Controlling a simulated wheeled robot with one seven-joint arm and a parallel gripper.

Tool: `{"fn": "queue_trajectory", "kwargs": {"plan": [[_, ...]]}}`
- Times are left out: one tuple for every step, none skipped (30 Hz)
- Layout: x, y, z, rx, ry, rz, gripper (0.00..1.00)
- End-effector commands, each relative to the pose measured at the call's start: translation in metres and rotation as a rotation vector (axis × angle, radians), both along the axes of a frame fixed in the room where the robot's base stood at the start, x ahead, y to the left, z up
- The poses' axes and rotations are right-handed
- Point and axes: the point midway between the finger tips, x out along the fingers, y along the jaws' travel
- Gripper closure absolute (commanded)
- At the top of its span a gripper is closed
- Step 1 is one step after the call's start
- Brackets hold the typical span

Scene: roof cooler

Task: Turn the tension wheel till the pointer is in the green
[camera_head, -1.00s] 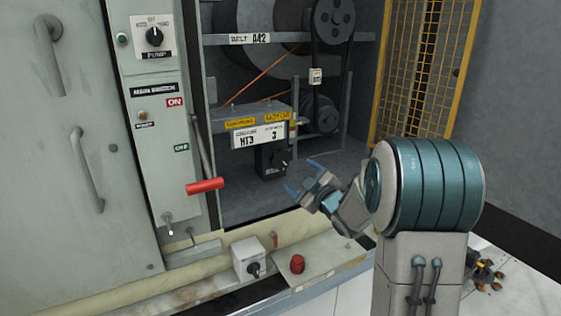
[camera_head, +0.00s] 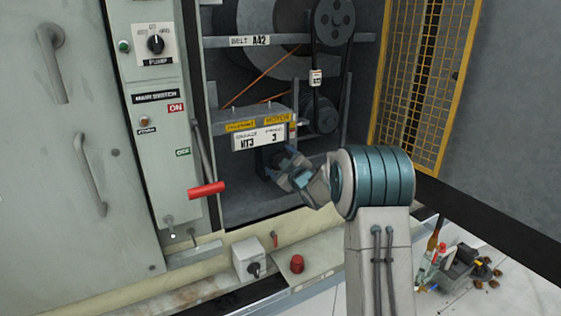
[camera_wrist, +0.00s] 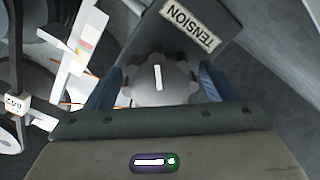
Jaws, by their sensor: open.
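The tension wheel (camera_wrist: 178,88) is a grey lobed knob with a white line, below a TENSION label (camera_wrist: 192,25) in the wrist view. The line stands nearly upright there. My gripper (camera_head: 276,168) is open at the front of the wheel's box. Its blue fingers lie on either side of the wheel; I cannot tell whether they touch it. In the head view my gripper hides the wheel. A white strip with coloured marks (camera_wrist: 82,45) shows at the upper left of the wrist view. Where a pointer stands on it is too small to tell.
The motor plate (camera_head: 258,139) is just above my gripper. A red-handled lever (camera_head: 206,190) sticks out at left, and a yellow mesh guard (camera_head: 420,80) stands at right. A switch box (camera_head: 248,258) and red button (camera_head: 297,263) sit on the ledge below.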

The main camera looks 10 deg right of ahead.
Motion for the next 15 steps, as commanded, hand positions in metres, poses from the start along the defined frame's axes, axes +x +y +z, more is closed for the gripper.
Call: {"fn": "queue_trajectory", "kwargs": {"plan": [[-0.0001, 0.0, 0.0001, 0.0, 0.0, 0.0, 0.22], [-0.0001, 0.0, 0.0001, 0.0, 0.0, 0.0, 0.22], [-0.0002, -0.0001, 0.0, 0.0, 0.0, 0.0, 0.25], [-0.0002, 0.0, 0.0001, 0.0, 0.0, 0.0, 0.33], [-0.0002, 0.0, 0.0001, 0.0, 0.0, 0.0, 0.42], [-0.0003, -0.0001, 0.0001, 0.0, 0.0, 0.0, 0.53], [-0.0003, -0.0001, 0.0001, 0.0, 0.0, 0.0, 0.61], [-0.0003, -0.0001, 0.0001, 0.0, 0.0, 0.0, 0.67], [-0.0004, -0.0001, 0.0001, 0.0, 0.0, 0.0, 0.67], [-0.0004, -0.0001, 0.0001, 0.0, 0.0, 0.0, 0.67], [-0.0004, -0.0001, 0.0001, 0.0, 0.0, 0.0, 0.67], [-0.0004, -0.0002, 0.0001, 0.001, 0.0, 0.0, 0.67], [-0.0004, -0.0001, 0.0, 0.003, 0.001, 0.0, 0.67], [-0.0005, -0.0002, 0.0, 0.005, 0.002, 0.0, 0.67], [-0.0004, -0.0003, 0.0, 0.01, 0.003, 0.0, 0.67]]}}
